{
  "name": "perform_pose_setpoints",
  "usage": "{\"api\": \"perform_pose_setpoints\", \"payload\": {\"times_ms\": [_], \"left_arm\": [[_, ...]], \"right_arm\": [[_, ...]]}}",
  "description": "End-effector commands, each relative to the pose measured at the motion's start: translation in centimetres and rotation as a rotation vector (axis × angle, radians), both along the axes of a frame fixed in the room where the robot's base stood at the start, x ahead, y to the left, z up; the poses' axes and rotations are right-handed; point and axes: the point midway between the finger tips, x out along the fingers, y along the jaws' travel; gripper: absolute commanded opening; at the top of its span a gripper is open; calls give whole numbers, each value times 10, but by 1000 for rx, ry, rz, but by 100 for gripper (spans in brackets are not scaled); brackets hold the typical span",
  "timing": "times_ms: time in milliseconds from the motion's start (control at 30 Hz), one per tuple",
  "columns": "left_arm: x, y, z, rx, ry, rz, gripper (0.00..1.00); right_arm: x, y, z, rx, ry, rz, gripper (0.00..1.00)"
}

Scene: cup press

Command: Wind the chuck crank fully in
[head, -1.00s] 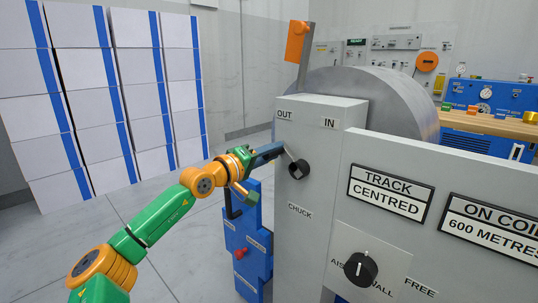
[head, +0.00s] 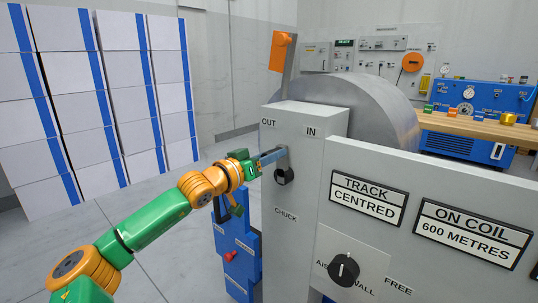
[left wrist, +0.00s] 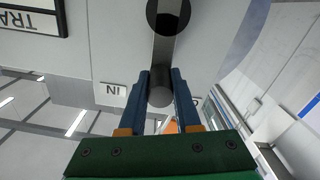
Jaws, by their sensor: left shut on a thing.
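The chuck crank (head: 284,176) has a black hub on the grey panel, above the "CHUCK" label (head: 286,215) and below the "OUT" (head: 268,122) and "IN" (head: 310,132) labels. Its short arm points roughly up from the hub. My left gripper (head: 280,154) reaches in from the left and is shut on the crank's handle. In the left wrist view, the two blue fingers (left wrist: 160,78) sit either side of the round grey handle (left wrist: 160,94), and the crank arm (left wrist: 163,50) leads to the black hub. The fingers partly hide the handle in the head view. My right gripper is out of view.
A black selector knob (head: 343,269) sits lower right on the panel. An orange-tipped lever (head: 281,53) stands above the housing, before a large grey roll (head: 370,110). A blue unit with a red knob (head: 231,255) is below my left arm.

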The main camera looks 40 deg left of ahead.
Motion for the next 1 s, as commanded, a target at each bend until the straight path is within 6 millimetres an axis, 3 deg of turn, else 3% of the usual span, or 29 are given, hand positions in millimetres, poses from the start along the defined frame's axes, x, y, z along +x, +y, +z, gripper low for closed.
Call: {"api": "perform_pose_setpoints", "payload": {"times_ms": [733, 767, 867, 1000], "left_arm": [[0, -6, -4, 79, 7, -4, 0], [0, -6, -4, 79, 7, -4, 34], [0, -6, -4, 79, 6, -3, 61], [0, -5, -3, 79, 3, -2, 62]], "right_arm": [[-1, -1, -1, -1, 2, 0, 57], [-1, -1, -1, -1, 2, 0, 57], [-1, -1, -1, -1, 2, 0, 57], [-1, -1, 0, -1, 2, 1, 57]]}}
